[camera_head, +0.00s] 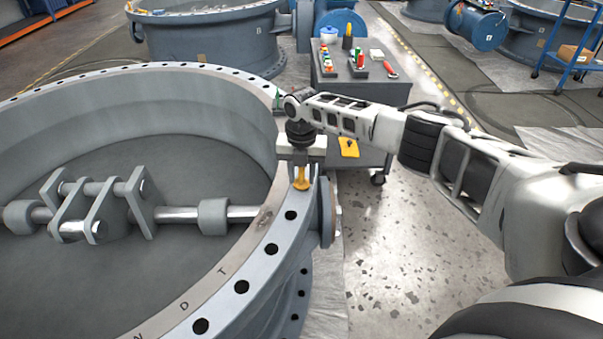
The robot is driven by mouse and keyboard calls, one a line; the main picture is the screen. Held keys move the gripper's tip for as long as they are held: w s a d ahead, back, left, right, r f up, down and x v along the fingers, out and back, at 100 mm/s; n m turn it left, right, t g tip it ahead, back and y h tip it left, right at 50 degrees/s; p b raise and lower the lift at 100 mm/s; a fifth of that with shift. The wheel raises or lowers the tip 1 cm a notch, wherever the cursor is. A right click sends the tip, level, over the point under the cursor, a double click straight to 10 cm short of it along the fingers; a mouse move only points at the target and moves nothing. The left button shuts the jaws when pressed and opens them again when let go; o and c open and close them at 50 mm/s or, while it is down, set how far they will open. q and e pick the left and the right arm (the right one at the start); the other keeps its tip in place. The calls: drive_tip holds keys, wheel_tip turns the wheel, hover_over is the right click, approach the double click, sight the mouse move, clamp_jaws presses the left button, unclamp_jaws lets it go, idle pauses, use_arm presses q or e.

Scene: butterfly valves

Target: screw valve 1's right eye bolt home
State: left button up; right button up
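Valve 1 (216,292) is the large grey ring in the foreground, with a flange of dark bolt holes. A yellow eye bolt (302,181) stands on the flange at the right side of the ring. My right gripper (301,168) points down over this eye bolt, its pale body just above the bolt. Its fingers are small and partly merge with the bolt and flange, so I cannot tell whether they grip it. The bolt's thread and seat are hidden. My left gripper is not in view.
A grey trolley (393,94) with small coloured parts and a red-handled tool stands behind the gripper. A yellow item (348,147) lies low at its front. Another valve (205,50) stands behind. Speckled floor (385,255) is clear to the right of valve 1.

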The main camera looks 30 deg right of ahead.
clamp_jaws()
drive_tip(key=shift+r, duration=0.1)
